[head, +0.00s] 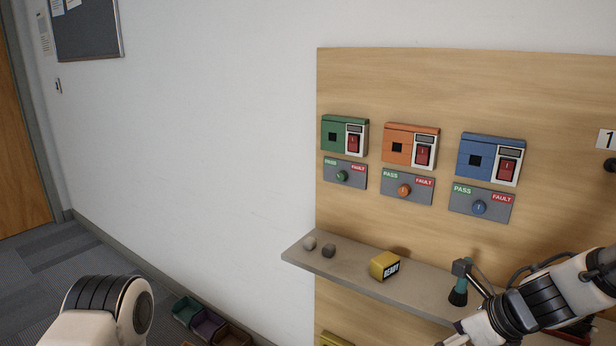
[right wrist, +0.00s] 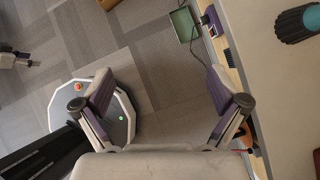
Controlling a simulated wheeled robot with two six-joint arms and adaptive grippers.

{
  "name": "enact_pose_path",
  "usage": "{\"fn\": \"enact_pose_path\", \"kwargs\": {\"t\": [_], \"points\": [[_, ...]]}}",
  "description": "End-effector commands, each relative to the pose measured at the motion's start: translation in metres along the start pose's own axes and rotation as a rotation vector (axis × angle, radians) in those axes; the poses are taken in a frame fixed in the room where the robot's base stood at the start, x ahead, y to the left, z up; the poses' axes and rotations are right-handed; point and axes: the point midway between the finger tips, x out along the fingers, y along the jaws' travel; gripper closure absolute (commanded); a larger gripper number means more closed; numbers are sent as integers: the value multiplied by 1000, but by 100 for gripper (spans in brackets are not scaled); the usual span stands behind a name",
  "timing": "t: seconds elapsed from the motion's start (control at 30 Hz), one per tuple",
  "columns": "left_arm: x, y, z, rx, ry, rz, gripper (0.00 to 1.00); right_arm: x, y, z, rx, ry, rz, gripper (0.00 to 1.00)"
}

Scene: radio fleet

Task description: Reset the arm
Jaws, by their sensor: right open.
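My right arm (head: 540,303) comes in at the lower right of the head view, in front of the shelf. My right gripper (right wrist: 166,98) is open in the right wrist view, its two fingers wide apart with nothing between them and the carpet below. My left arm (head: 108,310) shows only as a rounded dark and white link at the lower left of the head view; its gripper is out of frame.
A wooden panel holds green (head: 345,135), orange (head: 411,145) and blue (head: 491,158) switch units. The grey shelf (head: 345,272) bears dark lumps, a yellow READY block (head: 384,266) and a teal-and-black tool (head: 459,284). Bins (head: 208,325) stand on the floor.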

Motion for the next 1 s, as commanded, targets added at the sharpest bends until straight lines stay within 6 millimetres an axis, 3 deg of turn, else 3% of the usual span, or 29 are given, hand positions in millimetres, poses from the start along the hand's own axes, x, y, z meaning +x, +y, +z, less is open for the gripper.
{"fn": "enact_pose_path", "kwargs": {"t": [0.27,0.37,0.47,0.53,0.67,0.8,0.93,0.97,1.0], "points": [[0,0,0,0,-1,0,47,70,30,-89,156,223,98,3],[0,0,0,0,-1,0,47,100,57,-139,345,338,140,3],[0,0,0,0,-1,0,47,128,100,-204,737,500,141,3],[0,0,0,0,-1,0,47,142,135,-252,1147,621,62,3],[-1,0,0,0,-1,0,47,154,173,-316,1892,706,-248,3],[-1,0,0,0,-1,0,47,156,176,-353,2533,537,-643,3],[0,0,0,0,-1,0,47,152,153,-364,2996,168,-915,3],[0,0,0,0,-1,0,47,150,147,-366,-2903,-58,905,3],[0,0,0,0,-1,0,47,148,138,-368,-2773,76,878,3]]}}
